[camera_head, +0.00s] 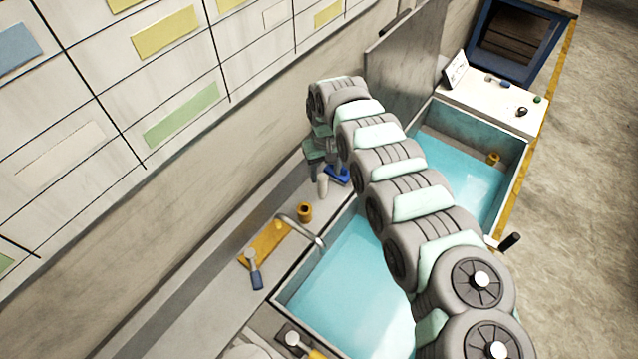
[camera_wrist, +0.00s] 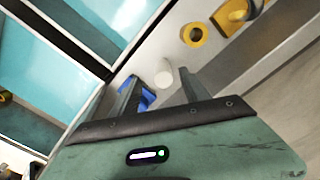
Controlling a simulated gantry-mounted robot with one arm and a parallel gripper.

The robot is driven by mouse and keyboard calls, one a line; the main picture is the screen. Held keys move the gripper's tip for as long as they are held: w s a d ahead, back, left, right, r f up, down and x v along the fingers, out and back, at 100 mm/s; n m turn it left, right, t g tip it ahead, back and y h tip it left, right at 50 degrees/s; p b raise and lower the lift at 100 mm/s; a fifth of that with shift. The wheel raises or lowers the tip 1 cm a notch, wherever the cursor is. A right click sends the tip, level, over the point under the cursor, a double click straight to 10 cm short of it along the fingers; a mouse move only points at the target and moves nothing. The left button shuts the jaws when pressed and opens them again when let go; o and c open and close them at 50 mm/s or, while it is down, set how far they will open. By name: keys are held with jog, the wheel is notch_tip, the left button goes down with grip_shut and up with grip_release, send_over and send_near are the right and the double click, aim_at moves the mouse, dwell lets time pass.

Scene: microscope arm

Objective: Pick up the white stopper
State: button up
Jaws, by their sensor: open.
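The white stopper (camera_head: 323,186) is a small pale cylinder standing on the grey ledge behind the sinks. In the wrist view the stopper (camera_wrist: 164,75) shows between and just beyond the two fingertips. My gripper (camera_head: 327,172) is above the ledge close to it, partly hidden by my arm. In the wrist view my gripper (camera_wrist: 159,83) is open, with one finger on each side of the stopper in the picture. I cannot tell whether either finger touches it.
A blue item (camera_head: 338,175) lies right beside the stopper, partly behind the left finger in the wrist view (camera_wrist: 148,96). A yellow ring-topped cylinder (camera_head: 305,212) and a faucet on a yellow base (camera_head: 265,243) stand nearby. Blue-floored sinks (camera_head: 345,275) lie in front; a wall rises behind.

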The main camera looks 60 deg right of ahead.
aim_at(322, 184)
notch_tip(322, 184, down, 3)
jog(key=shift+w+r, duration=0.1)
jog(key=f, duration=0.2)
jog(key=f+b, duration=0.1)
jog(key=shift+w+f, duration=0.35)
jog(key=shift+f, duration=0.05)
jog(key=shift+s+f, duration=0.1)
jog(key=shift+f, duration=0.45)
jog(key=shift+d, duration=0.15)
grip_shut()
